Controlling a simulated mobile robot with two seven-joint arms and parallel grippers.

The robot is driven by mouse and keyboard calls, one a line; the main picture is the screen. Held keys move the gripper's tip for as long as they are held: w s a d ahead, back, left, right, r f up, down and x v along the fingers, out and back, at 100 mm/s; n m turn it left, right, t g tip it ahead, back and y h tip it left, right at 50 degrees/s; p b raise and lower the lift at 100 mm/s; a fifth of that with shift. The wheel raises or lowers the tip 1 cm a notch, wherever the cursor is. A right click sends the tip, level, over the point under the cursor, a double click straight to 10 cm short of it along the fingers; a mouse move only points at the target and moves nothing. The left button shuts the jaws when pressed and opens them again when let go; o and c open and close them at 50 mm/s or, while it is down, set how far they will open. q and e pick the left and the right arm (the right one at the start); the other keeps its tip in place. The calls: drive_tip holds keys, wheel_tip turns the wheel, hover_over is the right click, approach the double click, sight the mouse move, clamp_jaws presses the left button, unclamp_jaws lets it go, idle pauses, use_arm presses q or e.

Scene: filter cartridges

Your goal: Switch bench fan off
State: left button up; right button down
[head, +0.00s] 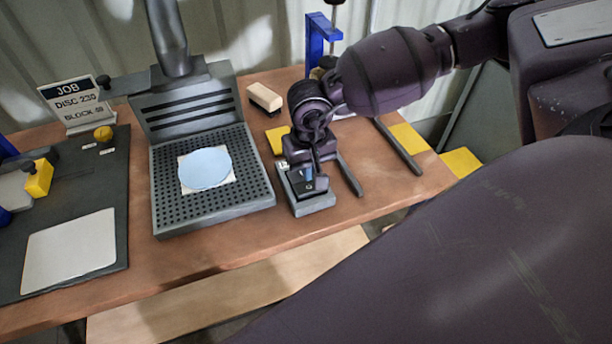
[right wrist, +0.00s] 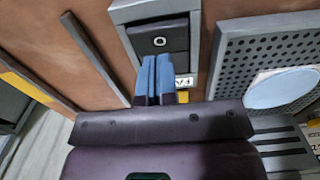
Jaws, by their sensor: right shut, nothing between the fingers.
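A small grey switch box (head: 316,207) stands on the bench, right of the perforated fan unit. Its black rocker switch also shows in the right wrist view (right wrist: 170,31), with a white O mark on the end away from my gripper. My right gripper (head: 308,174) is above the box, pointing down. In the right wrist view its blue fingertips (right wrist: 156,58) are together and empty, over the near end of the rocker; I cannot tell whether they touch it. The bench fan unit (head: 188,119) has a slotted back and a duct above. My left gripper is not in view.
A pale blue disc (head: 206,168) lies on a white sheet on the perforated bed. A wooden-backed brush (head: 264,97) and a blue stand (head: 316,42) are behind. Dark bars lie right of the box. A dark mat (head: 110,195) with a job sign (head: 77,101) is left.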

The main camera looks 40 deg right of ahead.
sight(309, 187)
drive_tip(key=shift+f+b, duration=0.3)
drive_tip(key=shift+f, duration=0.15)
idle(0.5)
drive_tip(key=shift+f, duration=0.3)
drive_tip(key=shift+f, duration=0.15)
drive_tip(key=shift+f+b, duration=0.45)
drive_tip(key=shift+b, duration=0.1)
idle(0.5)
drive_tip(key=shift+f, duration=0.2)
